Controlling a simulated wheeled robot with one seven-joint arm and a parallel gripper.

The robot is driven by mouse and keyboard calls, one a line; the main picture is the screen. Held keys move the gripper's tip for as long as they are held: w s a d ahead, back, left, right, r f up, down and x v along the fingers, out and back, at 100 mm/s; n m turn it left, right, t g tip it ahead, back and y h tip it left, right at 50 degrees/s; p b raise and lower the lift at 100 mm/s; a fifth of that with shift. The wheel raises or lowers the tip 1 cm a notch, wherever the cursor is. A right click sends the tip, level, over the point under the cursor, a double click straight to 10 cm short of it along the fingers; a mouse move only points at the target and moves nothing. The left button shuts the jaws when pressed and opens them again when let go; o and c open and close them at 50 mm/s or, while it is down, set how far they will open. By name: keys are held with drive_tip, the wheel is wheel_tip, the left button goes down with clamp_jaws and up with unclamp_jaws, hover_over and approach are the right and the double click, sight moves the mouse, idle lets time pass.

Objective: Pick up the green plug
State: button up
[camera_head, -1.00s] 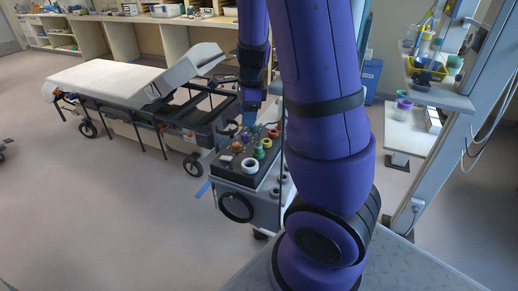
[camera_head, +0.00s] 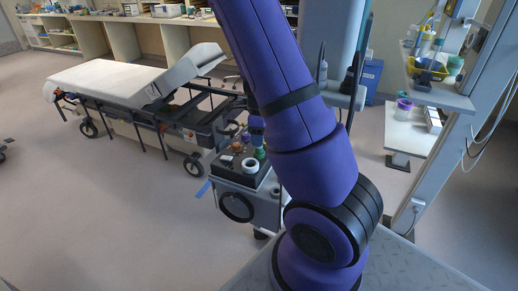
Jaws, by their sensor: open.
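The green plug (camera_head: 260,154) stands on the dark top of a small wheeled cart (camera_head: 237,177), at the back right of a white ring. My gripper (camera_head: 257,140) is directly above the green plug in the picture, pointing down, close to it. It is small and partly hidden behind my purple arm, and I cannot see whether it touches the plug. It is open and holds nothing visible.
The white ring (camera_head: 250,165) and an orange plug (camera_head: 237,147) share the cart top; my arm hides its right side. A stretcher (camera_head: 100,80) stands to the left, a shelf stand (camera_head: 440,97) to the right. The floor at front left is clear.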

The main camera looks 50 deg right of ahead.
sight(259, 149)
drive_tip(key=shift+w+d+f, duration=0.1)
drive_tip(key=shift+f, duration=1.1)
drive_tip(key=shift+d+f, duration=0.1)
drive_tip(key=shift+f, duration=1.05)
drive_tip(key=c, duration=1)
